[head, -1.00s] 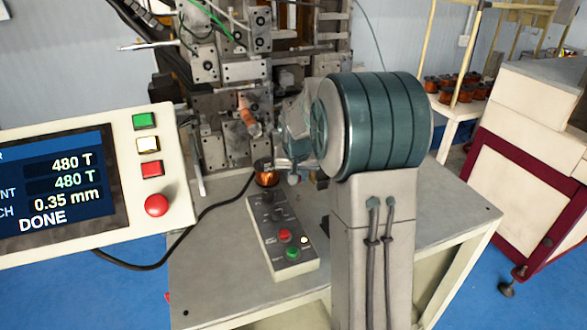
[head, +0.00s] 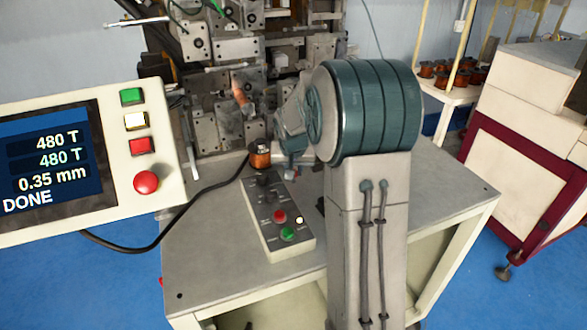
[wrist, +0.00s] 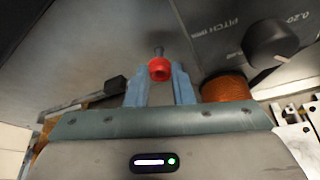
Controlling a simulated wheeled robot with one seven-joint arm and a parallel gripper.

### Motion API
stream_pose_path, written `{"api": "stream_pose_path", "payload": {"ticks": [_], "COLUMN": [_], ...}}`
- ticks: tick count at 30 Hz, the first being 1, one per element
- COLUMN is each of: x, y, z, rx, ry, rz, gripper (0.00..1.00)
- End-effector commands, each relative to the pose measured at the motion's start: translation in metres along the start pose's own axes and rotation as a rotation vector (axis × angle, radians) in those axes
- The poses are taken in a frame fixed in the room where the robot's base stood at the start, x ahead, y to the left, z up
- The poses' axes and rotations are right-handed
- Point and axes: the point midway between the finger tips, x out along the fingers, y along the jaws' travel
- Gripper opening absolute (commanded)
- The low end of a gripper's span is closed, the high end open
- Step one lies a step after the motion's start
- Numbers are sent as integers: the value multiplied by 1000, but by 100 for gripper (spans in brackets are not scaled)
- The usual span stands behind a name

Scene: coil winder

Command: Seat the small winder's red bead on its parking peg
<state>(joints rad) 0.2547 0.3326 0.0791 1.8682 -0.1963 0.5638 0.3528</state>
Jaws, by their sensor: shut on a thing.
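In the wrist view the red bead (wrist: 160,69) sits between the tips of my gripper (wrist: 160,78), whose two blue-grey fingers are shut on it. A short dark peg (wrist: 158,51) shows just beyond the bead, in line with it. I cannot tell whether the bead touches the peg or is around it. In the head view my gripper (head: 290,170) is low over the bench, right of the copper coil, mostly hidden by my arm. The bead and peg cannot be made out there.
A copper coil (head: 260,155) stands beside my gripper; it also shows in the wrist view (wrist: 228,88). The control box (head: 275,220) with knobs and buttons lies in front on the bench (head: 215,270). A display panel (head: 60,165) reading DONE is at left. Machine plates rise behind.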

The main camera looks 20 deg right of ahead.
Motion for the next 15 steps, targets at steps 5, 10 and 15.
{"api": "stream_pose_path", "payload": {"ticks": [5, 10, 15], "x": [1, 6, 11], "y": [0, 0, 0], "z": [0, 2, 4], "rx": [0, 0, 0], "ry": [0, 0, 0], "rz": [0, 0, 0], "gripper": [1, 1, 1]}}
